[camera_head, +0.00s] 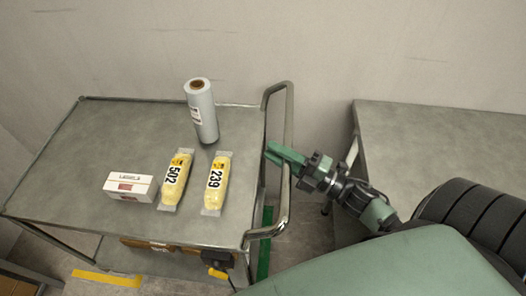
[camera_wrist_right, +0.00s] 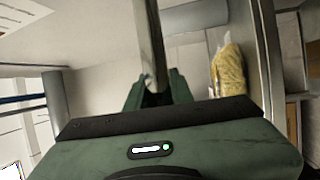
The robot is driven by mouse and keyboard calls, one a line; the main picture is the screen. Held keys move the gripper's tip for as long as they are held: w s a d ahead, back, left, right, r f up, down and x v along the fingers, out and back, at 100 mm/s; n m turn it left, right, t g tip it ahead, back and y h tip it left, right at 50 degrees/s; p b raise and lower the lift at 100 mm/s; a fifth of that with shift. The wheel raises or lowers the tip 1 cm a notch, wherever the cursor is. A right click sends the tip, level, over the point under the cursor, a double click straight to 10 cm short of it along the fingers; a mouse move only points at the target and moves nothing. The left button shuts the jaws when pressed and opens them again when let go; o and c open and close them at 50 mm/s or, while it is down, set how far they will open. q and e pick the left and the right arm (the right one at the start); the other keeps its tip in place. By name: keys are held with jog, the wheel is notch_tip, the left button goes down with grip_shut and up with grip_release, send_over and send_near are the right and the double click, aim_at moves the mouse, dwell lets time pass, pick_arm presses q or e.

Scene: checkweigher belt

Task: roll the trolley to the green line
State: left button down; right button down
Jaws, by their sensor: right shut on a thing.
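The grey metal trolley (camera_head: 100,150) stands left of centre in the head view, its chrome push handle (camera_head: 278,215) on its right side. My right gripper (camera_head: 285,155) reaches in from the right and is shut on the upright part of this handle. In the right wrist view the handle bar (camera_wrist_right: 146,40) runs down between the green fingers (camera_wrist_right: 157,92). The green line (camera_head: 265,245) is a strip on the floor, seen past the trolley's right end near the handle and partly hidden. My left gripper is out of view.
On the trolley top are a wrap roll (camera_head: 202,112), two yellow packs labelled 502 (camera_head: 174,182) and 239 (camera_head: 216,185), and a white box (camera_head: 130,187). A grey table (camera_head: 440,150) stands at right, a wall behind. A yellow floor line (camera_head: 105,278) lies lower left.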

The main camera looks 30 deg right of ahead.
jog(key=s+d, duration=0.6)
jog(key=d, duration=0.2)
jog(key=shift+s+d, duration=0.25)
jog(key=shift+d, duration=0.15)
jog(key=c, duration=1.2)
grip_release()
jog(key=shift+c, duration=0.2)
jog(key=b+v, duration=0.2)
jog(key=v, duration=0.6)
jog(key=shift+w, duration=0.1)
